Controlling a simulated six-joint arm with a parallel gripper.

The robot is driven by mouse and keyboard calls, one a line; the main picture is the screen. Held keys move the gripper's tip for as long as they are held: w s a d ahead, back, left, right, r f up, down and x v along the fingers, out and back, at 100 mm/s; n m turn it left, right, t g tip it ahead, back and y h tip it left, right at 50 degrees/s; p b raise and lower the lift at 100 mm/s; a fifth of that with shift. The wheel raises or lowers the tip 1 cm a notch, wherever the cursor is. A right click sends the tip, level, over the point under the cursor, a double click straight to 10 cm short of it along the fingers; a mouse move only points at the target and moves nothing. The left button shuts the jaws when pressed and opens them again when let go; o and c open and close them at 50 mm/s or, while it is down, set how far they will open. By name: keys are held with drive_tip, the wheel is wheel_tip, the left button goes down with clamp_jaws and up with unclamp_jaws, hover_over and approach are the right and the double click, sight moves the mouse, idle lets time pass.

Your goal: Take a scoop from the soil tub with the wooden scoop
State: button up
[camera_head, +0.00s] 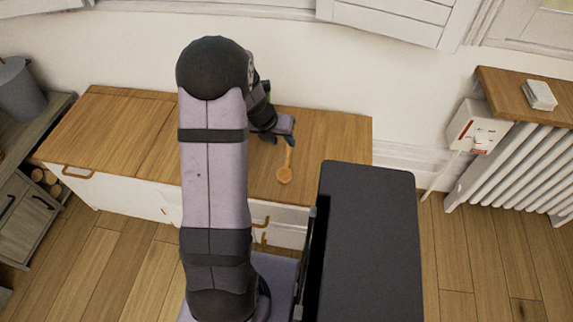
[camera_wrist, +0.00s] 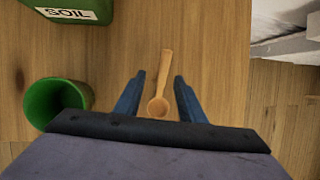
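The wooden scoop (camera_head: 285,174) lies on the wooden cabinet top, its round bowl toward the front edge. In the wrist view the scoop (camera_wrist: 158,106) shows between my two blue fingers, bowl nearer the palm and handle pointing away. My gripper (camera_head: 281,140) is open around the line of the handle; it also shows in the wrist view (camera_wrist: 160,76). I cannot tell how high the fingers are above the scoop. The green soil tub (camera_wrist: 72,12), labelled SOIL, is partly in the wrist view at top left. My arm mostly hides it in the head view.
A green round pot (camera_wrist: 58,102) stands left of my gripper in the wrist view. The cabinet top (camera_head: 340,145) is clear to the right of the scoop. A white radiator (camera_head: 510,165) and a grey side cabinet (camera_head: 25,215) stand farther off.

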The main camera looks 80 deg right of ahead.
sight(288, 147)
drive_tip(key=shift+s+b+x, duration=0.2)
drive_tip(key=shift+b+x, duration=0.55)
drive_tip(key=shift+x, duration=1.1)
drive_tip(key=shift+s+b+x, duration=0.15)
drive_tip(key=shift+b+x, duration=0.6)
drive_tip(key=shift+x, duration=1.05)
drive_tip(key=shift+r, duration=0.1)
drive_tip(key=shift+a, duration=0.1)
clamp_jaws()
